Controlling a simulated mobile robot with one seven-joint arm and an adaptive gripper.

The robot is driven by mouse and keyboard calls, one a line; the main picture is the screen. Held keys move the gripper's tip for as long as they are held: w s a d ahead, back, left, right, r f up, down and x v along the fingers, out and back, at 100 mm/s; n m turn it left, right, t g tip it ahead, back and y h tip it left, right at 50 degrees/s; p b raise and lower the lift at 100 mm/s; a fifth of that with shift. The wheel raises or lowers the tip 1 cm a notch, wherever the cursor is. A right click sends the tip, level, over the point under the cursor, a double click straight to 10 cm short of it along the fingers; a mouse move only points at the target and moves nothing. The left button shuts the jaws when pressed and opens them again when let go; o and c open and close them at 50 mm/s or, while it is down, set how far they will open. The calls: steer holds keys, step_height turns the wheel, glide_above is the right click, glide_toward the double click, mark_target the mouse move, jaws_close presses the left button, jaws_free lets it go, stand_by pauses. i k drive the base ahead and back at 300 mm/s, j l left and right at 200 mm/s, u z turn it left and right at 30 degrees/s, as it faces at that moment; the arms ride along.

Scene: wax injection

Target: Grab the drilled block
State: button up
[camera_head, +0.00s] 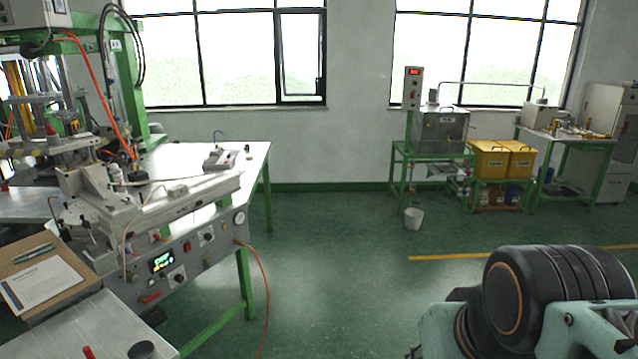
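I cannot pick out a drilled block with certainty. My gripper is not in view. Only a dark, rounded joint and pale green links of my arm show at the lower right.
A board with a paper sheet (42,287) and a grey worktop (105,325) are at the lower left. An orange hose (266,290) hangs to the floor. Yellow boxes (490,160), a steel tank (440,130) and a white bucket (413,218) stand at the back right. The middle floor is clear.

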mark_target(178, 189)
steer(key=i+l+u, duration=0.1)
steer(key=i+u, duration=0.15)
steer(key=i, duration=0.9)
steer(key=i+u, duration=0.3)
steer(key=i, duration=0.2)
steer(key=i+l+u, duration=0.1)
steer(key=i+u, duration=0.25)
steer(key=i, duration=0.2)
